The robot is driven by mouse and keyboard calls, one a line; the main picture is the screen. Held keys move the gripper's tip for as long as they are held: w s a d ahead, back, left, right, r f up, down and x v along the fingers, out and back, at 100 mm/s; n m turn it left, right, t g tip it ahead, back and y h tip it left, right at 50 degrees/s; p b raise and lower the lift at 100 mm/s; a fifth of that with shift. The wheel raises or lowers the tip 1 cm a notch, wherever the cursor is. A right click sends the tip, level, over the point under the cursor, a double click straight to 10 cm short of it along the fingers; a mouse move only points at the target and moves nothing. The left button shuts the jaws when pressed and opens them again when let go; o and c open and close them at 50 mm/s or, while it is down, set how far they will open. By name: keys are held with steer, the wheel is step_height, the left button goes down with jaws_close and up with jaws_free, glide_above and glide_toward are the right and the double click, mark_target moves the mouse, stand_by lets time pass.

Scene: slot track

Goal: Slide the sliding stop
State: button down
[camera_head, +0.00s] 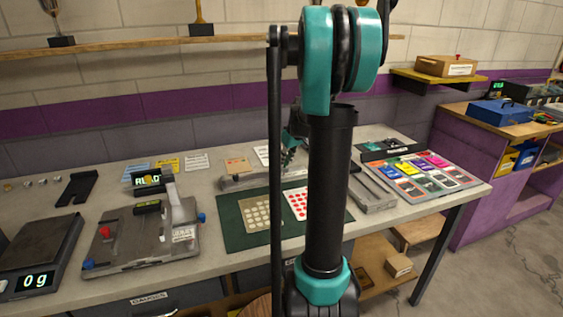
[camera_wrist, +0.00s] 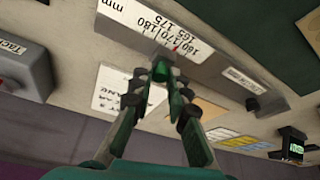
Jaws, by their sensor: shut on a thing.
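The slot track (camera_wrist: 215,65) is a long grey bar with a white millimetre scale (camera_wrist: 135,22), running diagonally across the wrist view. In the head view the track (camera_head: 238,183) lies along the back of the bench, partly hidden by my arm. The sliding stop (camera_wrist: 165,54) is a small grey block on the track, beside the printed numbers and a thin red mark. In the head view my gripper (camera_head: 290,158) is small and partly behind my arm.
A dark green mat (camera_head: 232,224) with dotted cards lies in front of the track. A fixture with a display (camera_head: 140,232) and a scale (camera_head: 38,250) stand left; a tray of coloured cards (camera_head: 420,172) is right. Paper labels (camera_wrist: 120,90) lie close to my fingers.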

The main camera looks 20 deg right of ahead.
steer(key=d, duration=0.3)
steer(key=shift+a, duration=0.1)
steer(key=c, duration=1.5)
jaws_free()
steer(key=shift+o, duration=0.2)
steer(key=v, duration=1.2)
